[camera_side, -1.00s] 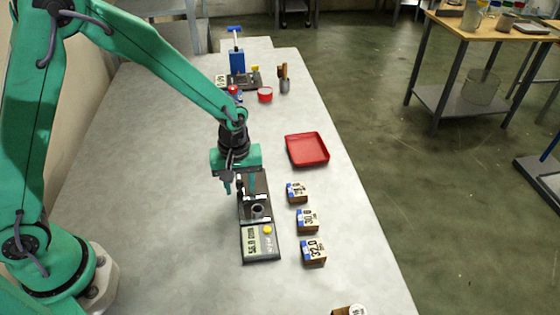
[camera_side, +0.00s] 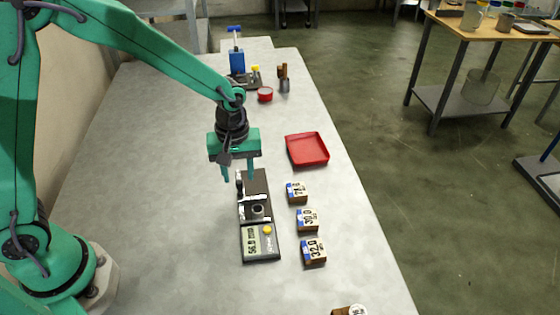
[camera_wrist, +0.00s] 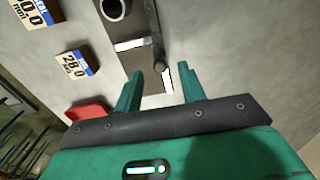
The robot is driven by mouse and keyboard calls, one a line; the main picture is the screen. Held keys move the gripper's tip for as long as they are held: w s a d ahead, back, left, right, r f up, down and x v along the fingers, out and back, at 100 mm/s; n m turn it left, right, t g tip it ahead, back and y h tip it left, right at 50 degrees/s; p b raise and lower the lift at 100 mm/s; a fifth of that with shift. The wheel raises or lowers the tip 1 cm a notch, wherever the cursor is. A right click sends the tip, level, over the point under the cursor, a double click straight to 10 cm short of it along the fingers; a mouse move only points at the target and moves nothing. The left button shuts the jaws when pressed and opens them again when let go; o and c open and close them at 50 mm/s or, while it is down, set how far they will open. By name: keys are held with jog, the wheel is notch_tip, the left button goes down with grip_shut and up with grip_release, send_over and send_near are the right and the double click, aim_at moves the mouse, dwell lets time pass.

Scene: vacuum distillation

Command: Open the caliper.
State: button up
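The caliper (camera_side: 256,181) is a dark flat device on the grey bench, with pale metal jaw bars, a round ring in the middle and a display (camera_side: 251,243) at its near end. The display reads about 56 mm, but the digits are small. My gripper (camera_side: 238,176) is above the far end of the caliper, fingers pointing down, open and empty. In the wrist view my gripper (camera_wrist: 161,76) has its two fingers well apart, with the caliper's upright post (camera_wrist: 158,58) showing between and beyond them. I cannot tell whether a finger touches it.
Several labelled blocks (camera_side: 307,220) stand in a row right of the caliper. A red tray (camera_side: 307,149) lies beyond them. A blue-handled device (camera_side: 237,62) and a red round container (camera_side: 265,94) stand at the back. The bench left of the caliper is clear.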

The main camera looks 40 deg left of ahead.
aim_at(238, 181)
jog(key=shift+r, duration=1.3)
jog(key=shift+r, duration=0.1)
jog(key=shift+a+r, duration=0.15)
jog(key=shift+r, duration=0.05)
jog(key=s+a+r+m+t, duration=0.2)
jog(key=s+a+r+m, duration=0.2)
jog(key=s+r, duration=0.4)
jog(key=s+a+r+m+t, duration=0.3)
jog(key=s+a+r+m, duration=0.2)
jog(key=s+a+r, duration=0.1)
jog(key=s+r, duration=0.1)
jog(key=s, duration=0.1)
jog(key=shift+s+r+t, duration=0.3)
jog(key=shift+r, duration=0.1)
